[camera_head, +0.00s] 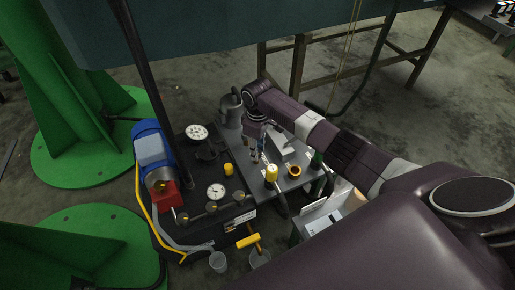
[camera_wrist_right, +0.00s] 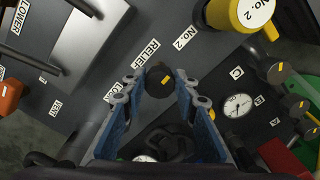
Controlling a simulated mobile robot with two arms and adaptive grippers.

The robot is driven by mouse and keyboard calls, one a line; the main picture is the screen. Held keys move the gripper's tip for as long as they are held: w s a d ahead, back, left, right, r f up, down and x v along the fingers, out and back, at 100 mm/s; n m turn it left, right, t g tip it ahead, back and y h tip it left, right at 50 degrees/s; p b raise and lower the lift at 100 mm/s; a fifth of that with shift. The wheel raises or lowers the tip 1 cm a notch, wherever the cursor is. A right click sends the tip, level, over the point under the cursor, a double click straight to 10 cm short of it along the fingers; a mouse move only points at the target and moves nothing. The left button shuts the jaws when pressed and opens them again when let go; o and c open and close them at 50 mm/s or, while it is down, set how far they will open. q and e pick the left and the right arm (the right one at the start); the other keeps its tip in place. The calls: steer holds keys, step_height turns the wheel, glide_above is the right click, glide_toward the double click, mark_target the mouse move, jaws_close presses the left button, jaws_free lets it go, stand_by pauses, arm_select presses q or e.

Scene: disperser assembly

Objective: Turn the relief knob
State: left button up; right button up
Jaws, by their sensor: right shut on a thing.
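The relief knob (camera_wrist_right: 160,80) is a small dark round knob with a yellow mark on top, beside a white "RELIEF" label (camera_wrist_right: 147,53) on the grey panel. My right gripper (camera_wrist_right: 159,88) has its blue-padded fingers on both sides of the knob and is shut on it. In the head view my right gripper (camera_head: 257,150) reaches down to the panel (camera_head: 230,141) from the upper side, and the knob cannot be made out there. My left gripper is in neither view.
A yellow "No. 2" part (camera_wrist_right: 226,12) stands close by. A dial gauge (camera_wrist_right: 238,106) and several yellow-marked knobs lie to the right. A grey block (camera_wrist_right: 73,37) sits at upper left. The head view shows a blue motor (camera_head: 152,148) and green column bases (camera_head: 85,165).

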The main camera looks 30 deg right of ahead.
steer(key=shift+r+n+p, duration=0.15)
steer(key=shift+n+p, duration=0.35)
steer(key=shift+n, duration=0.3)
steer(key=shift+n+p, duration=0.4)
steer(key=shift+n, duration=0.9)
steer(key=shift+n+p, duration=0.4)
steer(key=shift+n, duration=0.5)
steer(key=shift+w+n, duration=0.1)
steer(key=shift+n, duration=1.5)
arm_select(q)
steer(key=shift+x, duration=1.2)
arm_select(e)
steer(key=shift+n, duration=1.1)
